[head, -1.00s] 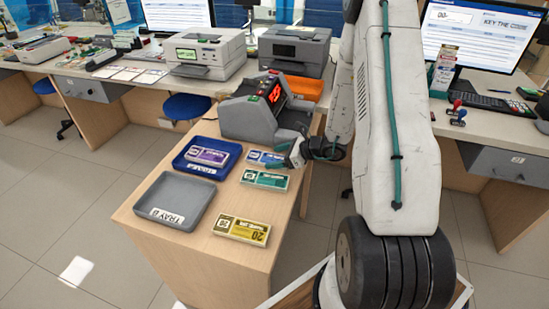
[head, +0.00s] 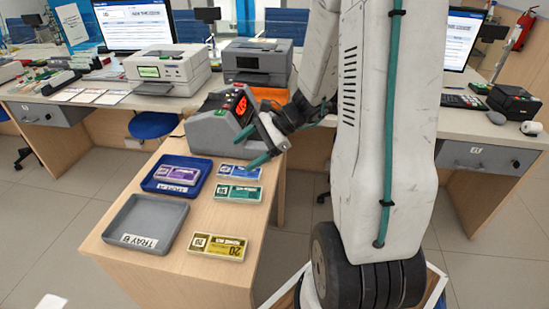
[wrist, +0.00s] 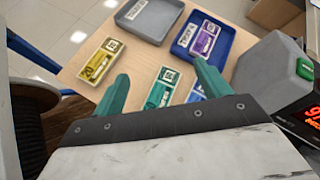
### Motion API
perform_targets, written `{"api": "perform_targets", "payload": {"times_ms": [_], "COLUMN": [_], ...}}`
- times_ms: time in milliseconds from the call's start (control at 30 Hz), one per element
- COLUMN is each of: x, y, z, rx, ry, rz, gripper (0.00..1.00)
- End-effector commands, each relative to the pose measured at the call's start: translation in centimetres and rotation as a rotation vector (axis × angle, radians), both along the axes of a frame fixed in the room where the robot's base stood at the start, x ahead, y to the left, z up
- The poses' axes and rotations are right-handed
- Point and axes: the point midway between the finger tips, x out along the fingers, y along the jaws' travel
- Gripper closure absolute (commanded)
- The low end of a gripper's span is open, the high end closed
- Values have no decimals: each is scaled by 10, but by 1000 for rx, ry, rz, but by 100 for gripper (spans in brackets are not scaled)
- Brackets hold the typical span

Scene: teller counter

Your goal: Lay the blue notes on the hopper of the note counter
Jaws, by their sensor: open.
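The blue notes (head: 228,170) lie flat on the wooden stand, just right of the blue tray and behind the green notes (head: 236,193). In the wrist view the blue notes (wrist: 195,94) are partly hidden by my right finger. The grey note counter (head: 212,130), with a red lit display, stands behind them at the stand's far end; its hopper is not clearly seen. It also shows at the right of the wrist view (wrist: 266,76). My gripper (head: 251,147) is open and empty, its teal fingers above and right of the blue notes. Both fingers show in the wrist view (wrist: 160,75).
Purple notes (head: 182,174) lie in the blue tray (head: 147,184). The grey tray (head: 135,212) is empty. Yellow notes (head: 218,247) lie near the front. A printer (head: 167,68) and a darker machine (head: 258,60) stand on the counter behind.

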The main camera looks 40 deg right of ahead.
Motion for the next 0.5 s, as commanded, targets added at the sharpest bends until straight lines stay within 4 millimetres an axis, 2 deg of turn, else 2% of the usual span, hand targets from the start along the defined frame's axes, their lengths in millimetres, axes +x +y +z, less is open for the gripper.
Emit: {"api": "perform_targets", "payload": {"times_ms": [33,200,333,500], "x": [-9,-55,-95,-148], "y": [23,76,101,114], "z": [21,67,94,121], "rx": [-64,-274,-446,-690], "ry": [-41,-146,-225,-324], "rz": [119,499,771,1098], "gripper": [24,24,24,24]}}
